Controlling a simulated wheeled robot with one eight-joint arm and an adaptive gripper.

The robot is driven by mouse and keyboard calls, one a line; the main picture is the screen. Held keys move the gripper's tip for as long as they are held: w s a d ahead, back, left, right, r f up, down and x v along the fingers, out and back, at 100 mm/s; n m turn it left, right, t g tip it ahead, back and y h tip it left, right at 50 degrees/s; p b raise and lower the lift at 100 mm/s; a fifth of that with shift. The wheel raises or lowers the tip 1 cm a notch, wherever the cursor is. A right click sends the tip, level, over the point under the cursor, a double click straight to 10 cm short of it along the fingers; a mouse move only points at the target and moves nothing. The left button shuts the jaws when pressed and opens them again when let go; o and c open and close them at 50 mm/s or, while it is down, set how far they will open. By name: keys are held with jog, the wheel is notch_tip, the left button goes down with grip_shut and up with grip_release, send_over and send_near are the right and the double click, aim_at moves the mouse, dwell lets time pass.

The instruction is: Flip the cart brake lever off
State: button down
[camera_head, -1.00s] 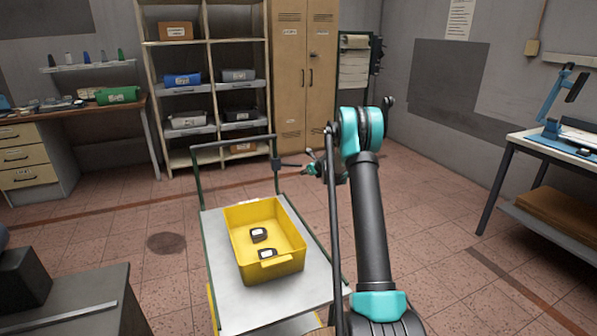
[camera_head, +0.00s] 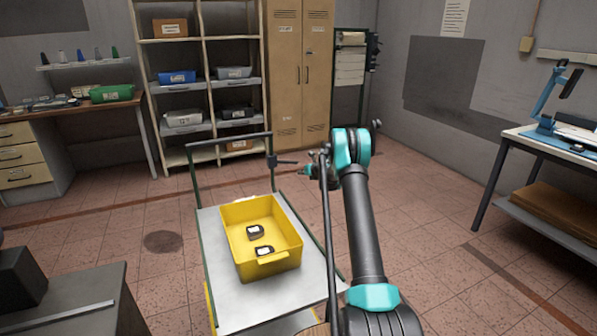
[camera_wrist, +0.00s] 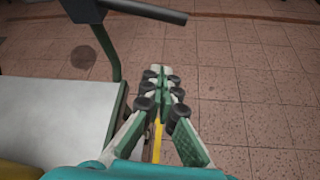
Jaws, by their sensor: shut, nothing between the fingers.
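The cart (camera_head: 236,303) has a grey deck and a dark green push handle (camera_head: 228,140) at its far end. The brake lever (camera_head: 287,161) is a dark bar on the handle's right post, pointing right, roughly level. The lever (camera_wrist: 147,11) also crosses the top of the wrist view, fixed to a dark block on the post. My gripper (camera_head: 307,170) is just right of the lever's free end in the head view. In the wrist view my gripper (camera_wrist: 158,73) has its fingertips together, empty, below and apart from the lever. Contact does not show.
A yellow bin (camera_head: 240,262) with two small dark items sits on the cart deck. A shelf rack (camera_head: 205,90) and tan lockers (camera_head: 300,75) stand behind. A workbench (camera_head: 520,140) is at the right. The tiled floor right of the cart is clear.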

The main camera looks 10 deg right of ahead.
aim_at(287, 162)
jog(key=w+a, duration=0.2)
jog(key=w, duration=0.6)
jog(key=shift+w+a+f, duration=0.15)
jog(key=shift+a+f, duration=0.05)
jog(key=shift+f, duration=0.1)
jog(key=shift+d, duration=0.1)
